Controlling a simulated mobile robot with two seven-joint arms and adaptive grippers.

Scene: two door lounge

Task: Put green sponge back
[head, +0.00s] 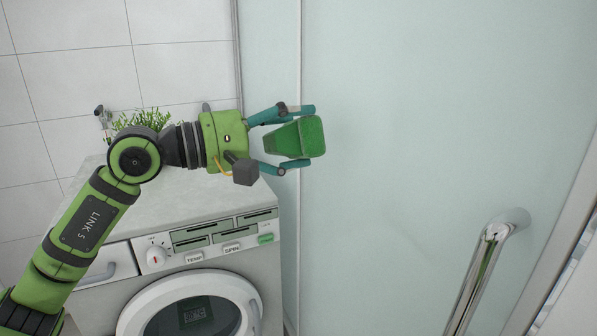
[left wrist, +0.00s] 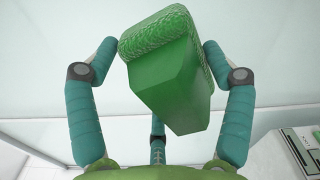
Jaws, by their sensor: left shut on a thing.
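The green sponge (head: 311,137) has a darker smooth body and a rough lighter face. My left gripper (head: 297,137) is shut on it and holds it in the air, right of the washing machine's top and in front of the frosted glass panel. In the left wrist view, the sponge (left wrist: 170,75) sits between the teal fingers of my left gripper (left wrist: 160,65), rough face outward. How firmly each fingertip touches it is hard to see there. My right gripper is not in view.
A washing machine (head: 205,255) stands below my left arm, with a green plant (head: 143,120) at the back of its top. The frosted glass panel (head: 400,130) fills the right side, with a chrome handle (head: 484,265) at lower right. White tiles (head: 60,90) cover the left wall.

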